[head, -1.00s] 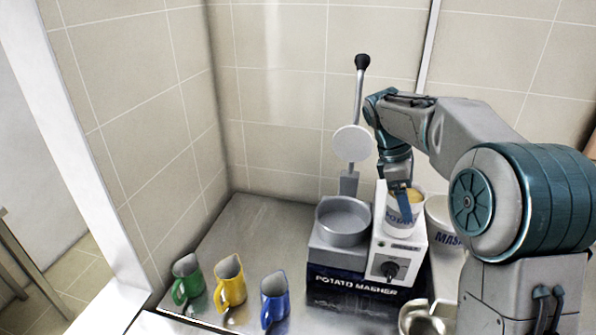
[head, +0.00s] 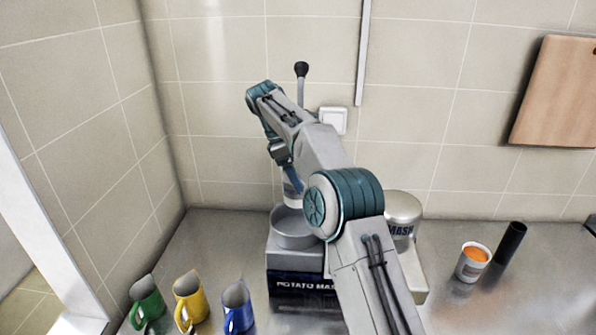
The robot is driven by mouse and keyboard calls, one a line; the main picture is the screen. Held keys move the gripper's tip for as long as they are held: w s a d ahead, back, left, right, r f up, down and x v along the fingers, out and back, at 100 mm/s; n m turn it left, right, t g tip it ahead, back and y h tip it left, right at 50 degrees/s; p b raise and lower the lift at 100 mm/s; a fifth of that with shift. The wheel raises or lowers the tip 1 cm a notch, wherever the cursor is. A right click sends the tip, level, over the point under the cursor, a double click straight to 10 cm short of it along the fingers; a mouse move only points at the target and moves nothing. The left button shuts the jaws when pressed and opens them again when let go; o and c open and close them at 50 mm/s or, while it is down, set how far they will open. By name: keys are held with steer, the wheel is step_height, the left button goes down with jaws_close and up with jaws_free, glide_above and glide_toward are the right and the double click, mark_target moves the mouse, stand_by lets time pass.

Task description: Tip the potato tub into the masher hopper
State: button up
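The potato masher (head: 301,281) stands on the steel counter, with its round grey hopper (head: 290,234) open at the top left. The white potato tub (head: 291,194) is just above the hopper, mostly hidden behind my arm. Its mouth and contents cannot be made out. My gripper (head: 292,178) is at the tub, its blue fingers against it, and appears to be shut on it; the fingertips are partly hidden.
Green (head: 147,300), yellow (head: 189,297) and blue (head: 237,304) jugs stand at the front left. A tub with orange contents (head: 472,263) and a black cylinder (head: 510,243) stand farther right. The masher's lever (head: 301,82) rises behind.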

mark_target(293, 200)
steer(key=shift+w+a+f, duration=0.1)
steer(key=shift+w, duration=0.1)
steer(key=shift+f, duration=1.4)
steer(key=t, duration=0.2)
steer(key=r+m+t, duration=0.1)
steer(key=t, duration=0.4)
steer(key=f+m+t+h, duration=0.1)
steer(key=shift+s, duration=0.3)
steer(key=shift+s+f+t+b, duration=0.1)
steer(key=shift+f+t+b, duration=0.45)
steer(key=shift+t+b, duration=0.4)
steer(key=shift+f+m+t+b, duration=0.1)
steer(key=shift+m+t+b, duration=0.2)
steer(key=shift+b, duration=0.4)
steer(key=t+b, duration=0.1)
steer(key=b, duration=0.2)
steer(key=f+h+b, duration=0.1)
steer(key=b, duration=0.3)
steer(key=shift+s+t, duration=0.3)
steer(key=shift+t, duration=0.05)
steer(key=t+b, duration=0.1)
steer(key=b, duration=0.2)
steer(key=f+m+b, duration=0.1)
steer(key=b, duration=0.3)
steer(key=shift+s+f+t+h, duration=0.15)
steer(key=shift+s+t+h, duration=0.15)
steer(key=shift+s+t, duration=0.1)
steer(key=shift+f+t+b, duration=0.25)
steer(key=shift+t+b, duration=0.05)
steer(key=shift+b, duration=0.7)
